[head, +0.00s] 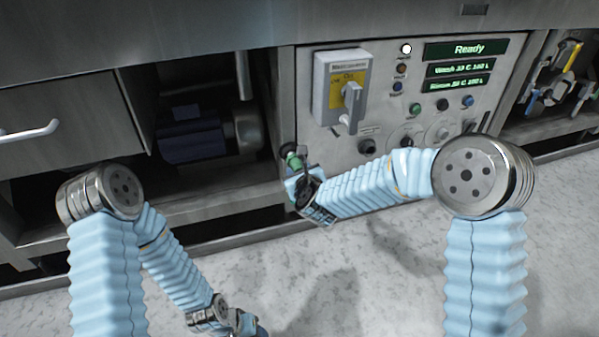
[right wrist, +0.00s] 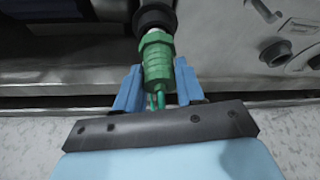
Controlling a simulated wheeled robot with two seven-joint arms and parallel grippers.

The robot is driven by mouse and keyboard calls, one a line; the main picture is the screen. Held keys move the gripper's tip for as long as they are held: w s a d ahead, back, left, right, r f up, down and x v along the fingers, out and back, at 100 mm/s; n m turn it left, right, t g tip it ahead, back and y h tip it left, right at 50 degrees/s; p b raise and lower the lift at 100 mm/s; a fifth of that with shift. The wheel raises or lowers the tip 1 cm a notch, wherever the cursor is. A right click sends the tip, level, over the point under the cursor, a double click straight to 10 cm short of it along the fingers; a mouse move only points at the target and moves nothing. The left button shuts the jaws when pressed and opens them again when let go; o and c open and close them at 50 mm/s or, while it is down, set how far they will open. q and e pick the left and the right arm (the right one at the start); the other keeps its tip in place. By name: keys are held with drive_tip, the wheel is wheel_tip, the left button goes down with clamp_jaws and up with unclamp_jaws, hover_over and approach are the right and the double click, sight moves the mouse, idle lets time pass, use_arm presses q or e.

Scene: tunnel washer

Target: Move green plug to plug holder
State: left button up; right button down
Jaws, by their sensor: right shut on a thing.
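The green plug (right wrist: 158,58) is ribbed, with a hex-shaped part and thin green prongs or wires at its near end. My right gripper (right wrist: 158,90) is shut on it, with a blue finger on each side. A dark round piece (right wrist: 155,18) with a pale metal ring meets the plug's far end; I cannot tell if they are joined. In the head view the green plug (head: 291,153) shows small above my right gripper (head: 297,180), by the control panel's left edge. I cannot clearly identify the plug holder. My left gripper (head: 242,325) is low, partly cut off by the frame.
The control panel (head: 405,110) carries a grey-yellow switch box (head: 342,88), a screen reading "Ready" (head: 467,49), buttons and round sockets (head: 367,147). An open bay (head: 205,135) with a dark motor is at left. Coloured handles (head: 572,55) are at right. The floor ahead is clear.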

drive_tip(key=shift+w+a, duration=0.1)
drive_tip(key=shift+w, duration=0.25)
idle(0.3)
drive_tip(key=c, duration=0.6)
unclamp_jaws()
